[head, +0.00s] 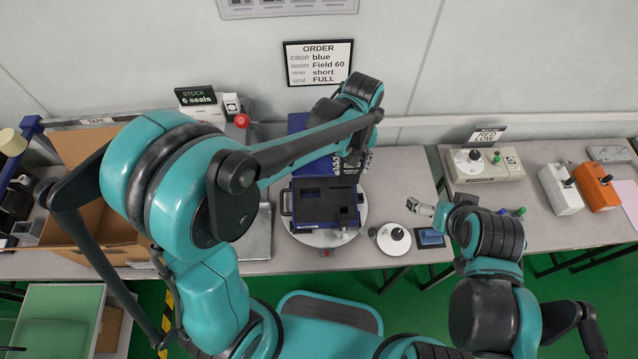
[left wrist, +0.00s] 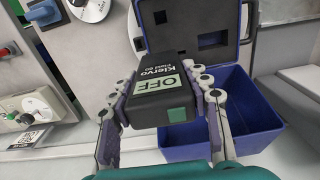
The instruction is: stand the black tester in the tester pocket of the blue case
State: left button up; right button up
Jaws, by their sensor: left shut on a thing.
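My left gripper (left wrist: 165,100) is shut on the black tester (left wrist: 158,92), whose label reads "Klervo Field 60" and "OFF". In the head view my left gripper (head: 350,162) is above the back of the blue case (head: 286,201), and my arm hides the tester. The case stands open on a round turntable (head: 310,239). Its black insert (head: 318,208) has several rectangular cutouts and shows at the top of the left wrist view (left wrist: 209,25). The hollow blue half (left wrist: 235,112) lies behind and below the tester there. My right gripper (head: 428,211) is over the bench, its opening unclear.
A round dial device (head: 392,239) and a small blue item (head: 430,238) lie right of the turntable. A beige instrument (head: 483,163) and an orange tester (head: 597,187) stand further right. A cardboard box (head: 100,230) is at left.

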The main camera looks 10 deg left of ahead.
pick_arm(q)
jog(key=shift+s+a+f+b, duration=0.35)
jog(key=shift+a+f+b, duration=0.4)
jog(key=shift+a+f, duration=1)
jog(key=shift+s+a+f+b, duration=0.4)
jog(key=shift+a+f+b, duration=0.4)
jog(key=shift+a+f, duration=0.9)
jog(key=shift+s+a+f+b, duration=0.35)
jog(key=shift+a+f+b, duration=0.4)
jog(key=shift+a+f, duration=1)
jog(key=shift+a+r, duration=0.1)
jog(key=shift+r, duration=0.05)
jog(key=o, duration=1.3)
jog(key=shift+c, duration=0.2)
